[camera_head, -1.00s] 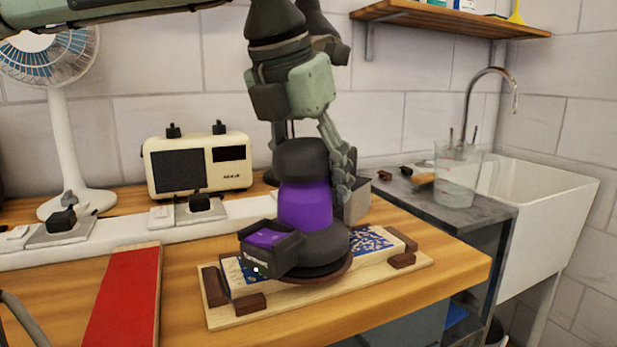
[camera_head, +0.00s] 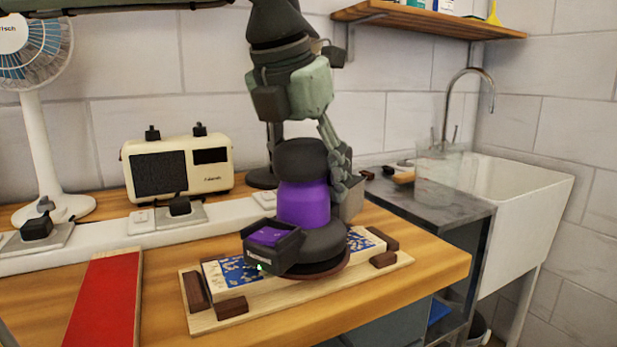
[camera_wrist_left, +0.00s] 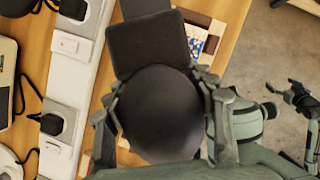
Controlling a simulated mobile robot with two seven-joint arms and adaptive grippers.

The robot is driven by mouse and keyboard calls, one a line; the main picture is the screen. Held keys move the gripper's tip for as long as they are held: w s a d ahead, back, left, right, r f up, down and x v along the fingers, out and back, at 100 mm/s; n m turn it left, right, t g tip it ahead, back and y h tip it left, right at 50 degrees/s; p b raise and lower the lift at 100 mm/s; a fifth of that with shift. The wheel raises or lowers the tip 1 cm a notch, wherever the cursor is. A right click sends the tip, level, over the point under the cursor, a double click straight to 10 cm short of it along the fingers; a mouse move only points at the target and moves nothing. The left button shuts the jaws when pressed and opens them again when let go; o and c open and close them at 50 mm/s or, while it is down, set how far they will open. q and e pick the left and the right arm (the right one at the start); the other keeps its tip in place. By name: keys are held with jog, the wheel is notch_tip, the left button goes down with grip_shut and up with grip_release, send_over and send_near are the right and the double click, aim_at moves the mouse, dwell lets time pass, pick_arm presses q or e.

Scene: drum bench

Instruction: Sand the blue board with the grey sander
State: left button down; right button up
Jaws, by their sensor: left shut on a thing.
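The sander (camera_head: 304,205) is purple and black, not grey. It stands upright with its round pad on the board, covering the board's middle. My left gripper (camera_head: 338,168) is shut on the sander's black upper part; in the left wrist view its fingers (camera_wrist_left: 160,105) flank the round black top. The board (camera_head: 360,240) shows patchy blue with pale flecks on both sides of the sander. It lies on a wooden base (camera_head: 205,322) between dark brown blocks. My right gripper (camera_wrist_left: 300,95) seems to show at the right edge of the left wrist view; its jaw state is unclear.
A red strip (camera_head: 103,300) lies left of the base. Behind are a white power strip (camera_head: 100,248) with plugs, a cream instrument (camera_head: 178,166) and a fan (camera_head: 35,110). The bench edge is close in front; a sink (camera_head: 515,190) stands right.

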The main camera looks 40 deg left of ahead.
pick_arm(q)
jog(key=shift+w+d, duration=0.35)
jog(key=shift+w, duration=0.3)
jog(key=shift+w+d, duration=0.35)
jog(key=shift+w, duration=0.25)
jog(key=shift+w+f, duration=0.1)
jog(key=shift+w+d, duration=0.1)
jog(key=shift+w+d, duration=0.4)
jog(key=shift+w, duration=0.45)
jog(key=shift+w+d, duration=0.4)
jog(key=shift+w, duration=0.4)
jog(key=shift+s+a, duration=0.1)
jog(key=shift+s, duration=0.05)
jog(key=shift+s+a+r+b, duration=0.2)
jog(key=shift+s+a+b, duration=0.15)
jog(key=shift+s, duration=0.3)
jog(key=shift+s+a+r+b, duration=0.15)
jog(key=shift+s+a+b, duration=0.15)
jog(key=shift+s, duration=0.35)
jog(key=shift+s+a, duration=0.1)
jog(key=shift+a, duration=0.05)
jog(key=shift+s, duration=0.1)
